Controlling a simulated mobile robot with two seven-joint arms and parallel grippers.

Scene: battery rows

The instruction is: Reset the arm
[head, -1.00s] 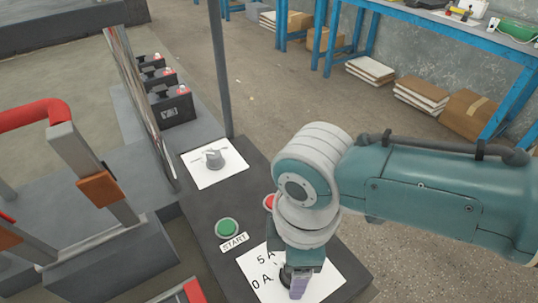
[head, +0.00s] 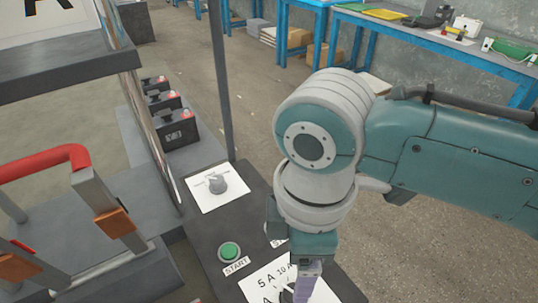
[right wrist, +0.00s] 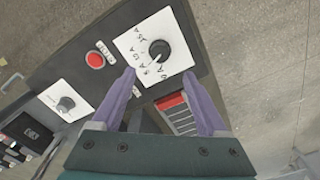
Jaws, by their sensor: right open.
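My right gripper (head: 308,282) is open over the control panel's front end. In the right wrist view its two purple fingers (right wrist: 160,76) are apart with nothing between them. A black dial knob (right wrist: 159,51) on a white plate with ampere marks (right wrist: 128,44) lies beyond the fingertips, apart from them as far as I can tell. In the head view the same plate (head: 258,291) is partly hidden by my right arm. My left gripper is not in view.
The panel carries a green START button (head: 229,251), a red button (right wrist: 95,59) and a grey knob on a white plate (head: 217,185). Several black batteries (head: 176,127) stand behind a thin upright panel. A grey post (head: 222,80) rises near the panel. Blue workbenches (head: 440,45) stand at the back.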

